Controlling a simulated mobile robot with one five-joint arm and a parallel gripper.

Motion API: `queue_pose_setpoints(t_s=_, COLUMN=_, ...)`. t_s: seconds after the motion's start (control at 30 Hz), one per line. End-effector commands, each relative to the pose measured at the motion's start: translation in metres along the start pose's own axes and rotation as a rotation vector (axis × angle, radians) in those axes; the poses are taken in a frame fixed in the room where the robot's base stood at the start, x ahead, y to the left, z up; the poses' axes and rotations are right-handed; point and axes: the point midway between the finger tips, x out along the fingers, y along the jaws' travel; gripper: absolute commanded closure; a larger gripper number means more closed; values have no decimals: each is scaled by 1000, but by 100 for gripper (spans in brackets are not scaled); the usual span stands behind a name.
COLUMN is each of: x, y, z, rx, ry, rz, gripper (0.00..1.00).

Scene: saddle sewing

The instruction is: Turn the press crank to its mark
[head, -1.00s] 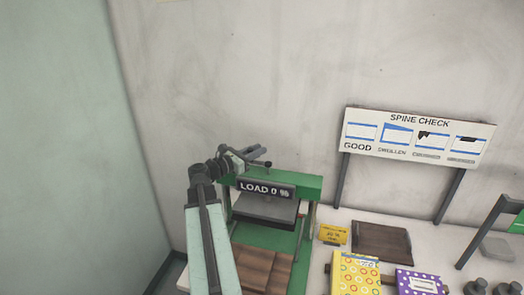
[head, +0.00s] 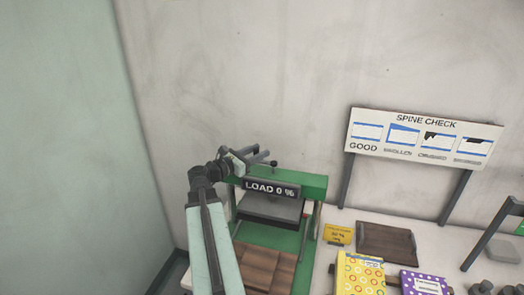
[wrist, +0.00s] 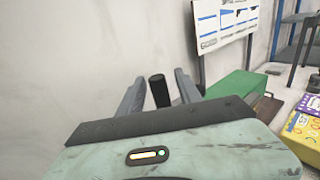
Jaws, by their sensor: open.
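The green press (head: 313,184) stands by the wall, with a dark "LOAD 0 %" sign (head: 270,188) on its front. A small dark crank knob (head: 274,163) shows at its top. My gripper (head: 264,155) is over the top of the press, close to this knob. In the wrist view, my gripper (wrist: 158,88) is open, and a black upright handle (wrist: 160,90) stands between its fingers, with gaps visible on both sides. The press's green top (wrist: 240,93) lies to the right there. The crank's arm is mostly hidden, and I cannot make out its mark.
A yellow card (head: 338,234) reading about "80 %" stands right of the press. A dark brown board (head: 386,243), a yellow patterned book (head: 360,275) and a purple dotted book (head: 422,284) lie further right. A "SPINE CHECK" board (head: 424,137) stands behind. Bare wall is at the left.

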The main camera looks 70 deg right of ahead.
Motion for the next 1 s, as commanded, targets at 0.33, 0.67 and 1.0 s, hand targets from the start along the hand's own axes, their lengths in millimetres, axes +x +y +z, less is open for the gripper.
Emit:
queue_pose_setpoints(t_s=0.33, x=-54, y=0, z=0, rx=0, ry=0, rz=1, gripper=59)
queue_pose_setpoints(t_s=0.67, x=-55, y=0, z=0, rx=0, ry=0, rz=1, gripper=59)
queue_pose_setpoints(t_s=1.0, x=-107, y=38, z=-9, rx=0, ry=0, rz=99, gripper=59)
